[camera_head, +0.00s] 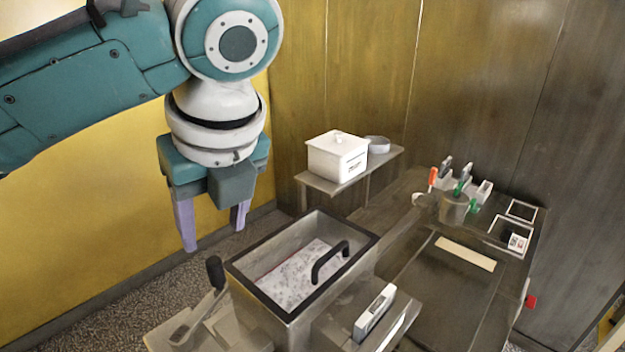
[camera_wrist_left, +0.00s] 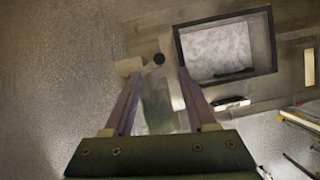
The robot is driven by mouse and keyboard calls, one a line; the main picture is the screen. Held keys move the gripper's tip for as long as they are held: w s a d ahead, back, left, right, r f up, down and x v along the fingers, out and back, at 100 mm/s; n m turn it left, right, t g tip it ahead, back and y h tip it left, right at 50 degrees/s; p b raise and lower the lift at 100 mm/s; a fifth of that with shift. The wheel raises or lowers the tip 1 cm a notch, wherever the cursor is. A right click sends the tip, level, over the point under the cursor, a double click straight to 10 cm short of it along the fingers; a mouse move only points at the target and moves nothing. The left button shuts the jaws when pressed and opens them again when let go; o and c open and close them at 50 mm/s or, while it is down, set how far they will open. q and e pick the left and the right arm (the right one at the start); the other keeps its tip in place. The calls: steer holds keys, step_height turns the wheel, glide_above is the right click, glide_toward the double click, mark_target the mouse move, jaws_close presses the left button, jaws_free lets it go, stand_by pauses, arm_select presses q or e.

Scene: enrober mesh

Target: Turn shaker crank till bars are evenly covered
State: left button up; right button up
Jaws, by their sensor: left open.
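The shaker is a metal box (camera_head: 262,318) with a black-rimmed top and a black arched handle (camera_head: 330,260). White speckled material (camera_head: 300,278) shows inside it; I cannot make out separate bars. What looks like the crank's black knob (camera_head: 215,272) stands upright at the box's left side, and in the left wrist view the knob (camera_wrist_left: 158,59) shows from above. My left gripper (camera_head: 213,237) is open and empty, pointing down above the knob and apart from it. In the left wrist view the knob appears between the fingertips (camera_wrist_left: 158,73). My right gripper is not in view.
A white lidded box (camera_head: 337,157) sits on a small wall shelf (camera_head: 375,170). A dark counter (camera_head: 430,285) runs to the right, with a cup of tools (camera_head: 454,207) at its back. A small white device (camera_head: 374,312) stands beside the shaker. Speckled floor lies left.

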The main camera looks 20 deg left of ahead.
mark_target(214, 261)
arm_select(q)
steer(key=p+x, duration=0.1)
steer(key=x, duration=0.8)
steer(key=shift+f, duration=0.4)
steer(key=shift+c, duration=0.3)
jaws_close()
stand_by(0.6)
